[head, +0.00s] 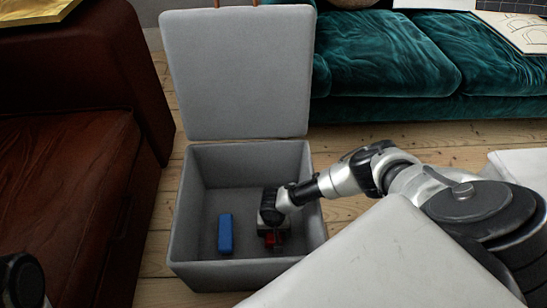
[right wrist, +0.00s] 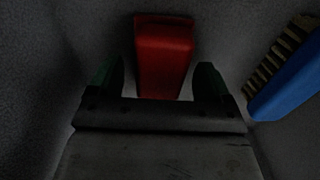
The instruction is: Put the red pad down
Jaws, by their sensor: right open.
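The red pad (head: 271,238) is inside the open grey box, at the right side of its floor. In the right wrist view the red pad (right wrist: 164,50) lies just ahead of and between the two fingertips. My right gripper (head: 271,232) reaches down into the box. It is open, with a gap between each finger and the pad. In the head view the gripper hides part of the pad. My left gripper is not seen; only a dark piece of my left arm shows at the lower left.
The grey box (head: 183,222) has its lid (head: 237,75) raised at the back. A blue brush (head: 225,234) lies in the box left of the pad; it also shows in the right wrist view (right wrist: 287,85). A brown leather sofa (head: 60,190) and a teal sofa (head: 400,60) stand nearby.

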